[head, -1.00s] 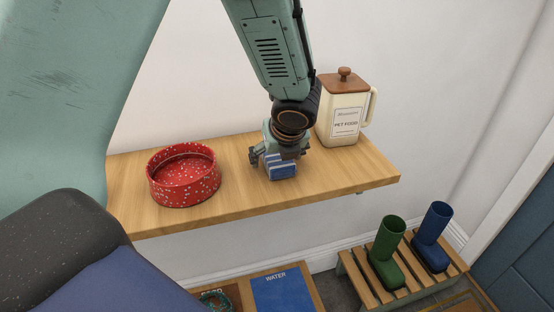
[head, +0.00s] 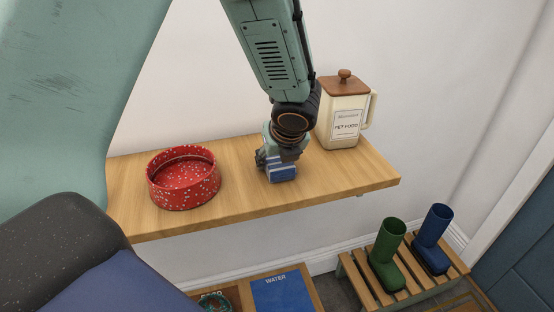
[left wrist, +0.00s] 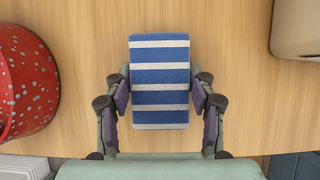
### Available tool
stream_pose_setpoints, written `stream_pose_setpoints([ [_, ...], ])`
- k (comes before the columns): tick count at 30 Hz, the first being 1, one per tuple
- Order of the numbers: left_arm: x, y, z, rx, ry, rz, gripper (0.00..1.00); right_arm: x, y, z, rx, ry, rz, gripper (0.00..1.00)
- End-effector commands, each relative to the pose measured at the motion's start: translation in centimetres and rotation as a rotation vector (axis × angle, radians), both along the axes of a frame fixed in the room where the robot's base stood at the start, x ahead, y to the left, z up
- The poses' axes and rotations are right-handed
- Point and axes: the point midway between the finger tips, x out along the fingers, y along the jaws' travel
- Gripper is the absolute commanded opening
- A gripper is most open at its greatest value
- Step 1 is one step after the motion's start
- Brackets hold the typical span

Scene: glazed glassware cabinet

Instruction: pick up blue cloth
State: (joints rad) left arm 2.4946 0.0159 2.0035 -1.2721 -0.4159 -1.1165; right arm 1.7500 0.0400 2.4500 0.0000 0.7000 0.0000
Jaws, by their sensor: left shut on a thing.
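The blue cloth (head: 282,174) has white stripes and looks like a folded block on the wooden shelf. In the left wrist view the cloth (left wrist: 160,82) lies in the middle, between the fingers. My left gripper (head: 277,163) points down over the cloth, and it also shows in the left wrist view (left wrist: 160,97). It is shut on the cloth, with a finger pad against each long side. The cloth appears to be still at shelf level. The gripper hides its rear part in the head view. My right gripper is not in view.
The wooden shelf (head: 335,190) holds a red speckled bowl (head: 183,178) at left and a cream pet food jar (head: 341,118) at right. Below stand a green boot (head: 387,255) and a blue boot (head: 432,240) on a slatted rack, and a blue water mat (head: 283,291).

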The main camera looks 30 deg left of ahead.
Motion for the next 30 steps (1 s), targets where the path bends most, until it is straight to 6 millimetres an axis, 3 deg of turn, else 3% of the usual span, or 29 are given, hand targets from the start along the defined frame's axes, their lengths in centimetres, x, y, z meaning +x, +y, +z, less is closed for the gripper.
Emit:
stream_pose_setpoints([
  [18, 0.0, 0.0, 9.5, 0.000, -0.002, 0.000, 0.22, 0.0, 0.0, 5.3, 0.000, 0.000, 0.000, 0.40],
  [30, 0.0, 0.0, 10.5, 0.001, -0.001, 0.000, 0.22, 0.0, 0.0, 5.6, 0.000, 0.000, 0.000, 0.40],
])
